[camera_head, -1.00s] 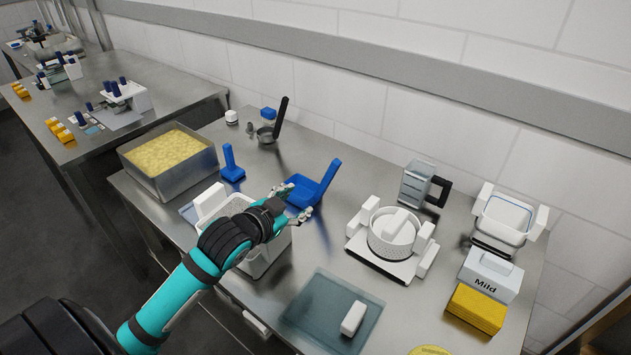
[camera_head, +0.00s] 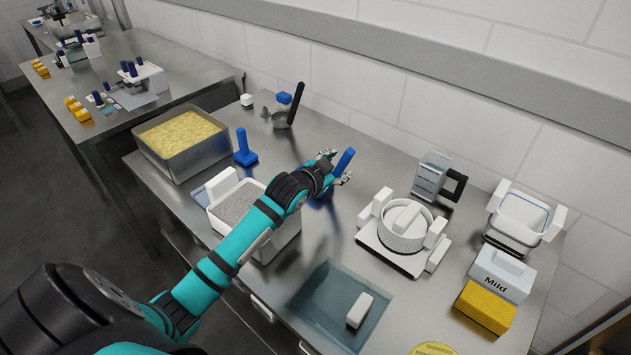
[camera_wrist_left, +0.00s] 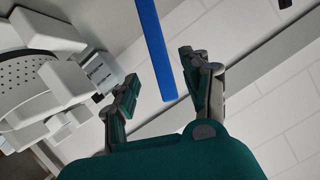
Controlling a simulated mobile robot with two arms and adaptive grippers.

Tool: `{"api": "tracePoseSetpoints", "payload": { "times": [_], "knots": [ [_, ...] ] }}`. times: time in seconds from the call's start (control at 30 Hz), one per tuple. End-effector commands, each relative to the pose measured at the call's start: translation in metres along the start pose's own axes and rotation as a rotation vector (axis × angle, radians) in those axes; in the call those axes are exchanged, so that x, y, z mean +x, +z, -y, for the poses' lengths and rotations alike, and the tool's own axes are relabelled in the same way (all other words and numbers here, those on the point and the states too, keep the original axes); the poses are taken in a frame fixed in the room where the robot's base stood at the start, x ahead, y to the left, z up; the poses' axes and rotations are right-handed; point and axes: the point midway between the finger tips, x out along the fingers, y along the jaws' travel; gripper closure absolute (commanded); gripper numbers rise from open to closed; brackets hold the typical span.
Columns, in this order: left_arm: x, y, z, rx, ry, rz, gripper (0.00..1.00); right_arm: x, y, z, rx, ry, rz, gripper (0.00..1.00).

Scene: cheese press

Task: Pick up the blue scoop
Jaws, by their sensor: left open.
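The blue scoop's handle (camera_head: 344,162) stands up at a slant on the steel table in the head view. Its pan is mostly hidden behind my left gripper (camera_head: 337,168). In the left wrist view the blue handle (camera_wrist_left: 154,45) lies between the two fingers of my left gripper (camera_wrist_left: 159,68), with visible gaps on both sides. The gripper is open around the handle and holds nothing. My right gripper is out of view.
A blue upright-handled tool (camera_head: 243,147) and a metal ladle (camera_head: 287,115) stand behind. The white perforated mould (camera_head: 404,237) is to the right, with bare steel between it and the scoop.

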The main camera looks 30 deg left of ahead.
Motion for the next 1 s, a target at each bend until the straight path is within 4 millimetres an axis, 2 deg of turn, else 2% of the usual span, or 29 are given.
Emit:
{"api": "tracePoseSetpoints", "payload": {
  "times": [0.3, 0.6, 0.9, 1.0],
  "knots": [
    [0.043, -0.004, 0.003, -0.001, 0.000, 0.001, 0.52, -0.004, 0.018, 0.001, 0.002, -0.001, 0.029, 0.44],
    [0.048, -0.004, 0.002, 0.000, 0.000, 0.001, 0.52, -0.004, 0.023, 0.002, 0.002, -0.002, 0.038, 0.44],
    [0.047, -0.004, 0.002, 0.000, 0.000, 0.001, 0.91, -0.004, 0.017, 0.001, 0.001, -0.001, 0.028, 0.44],
    [0.047, -0.004, 0.002, 0.000, 0.000, 0.001, 1.00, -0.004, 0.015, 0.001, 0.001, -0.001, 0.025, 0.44]
  ]
}}
